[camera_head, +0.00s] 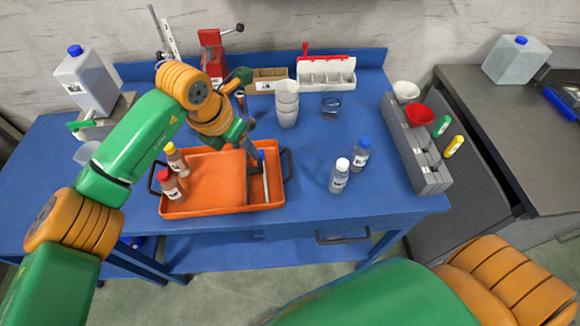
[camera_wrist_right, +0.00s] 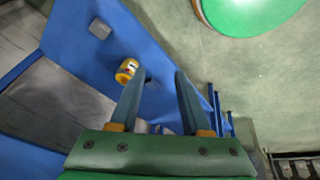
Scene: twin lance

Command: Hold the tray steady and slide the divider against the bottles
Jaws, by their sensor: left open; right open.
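The orange tray (camera_head: 222,211) sits near the front of the blue table, with a dark handle at each end. Two bottles stand in its left part, one yellow-capped (camera_head: 178,161) and one red-capped (camera_head: 171,187). My left gripper (camera_head: 254,162) points down at the panel's right edge, jaws apart; contact is unclear. My right gripper (camera_wrist_right: 155,95) is open and empty in the right wrist view, outside the head view.
A white-capped bottle (camera_head: 340,176) and a blue-capped bottle (camera_head: 360,154) stand right of the tray. Stacked cups (camera_head: 287,104) stand behind it. A grey rack (camera_head: 417,155) is at the table's right. A yellow object (camera_wrist_right: 127,70) shows near the right gripper's left finger.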

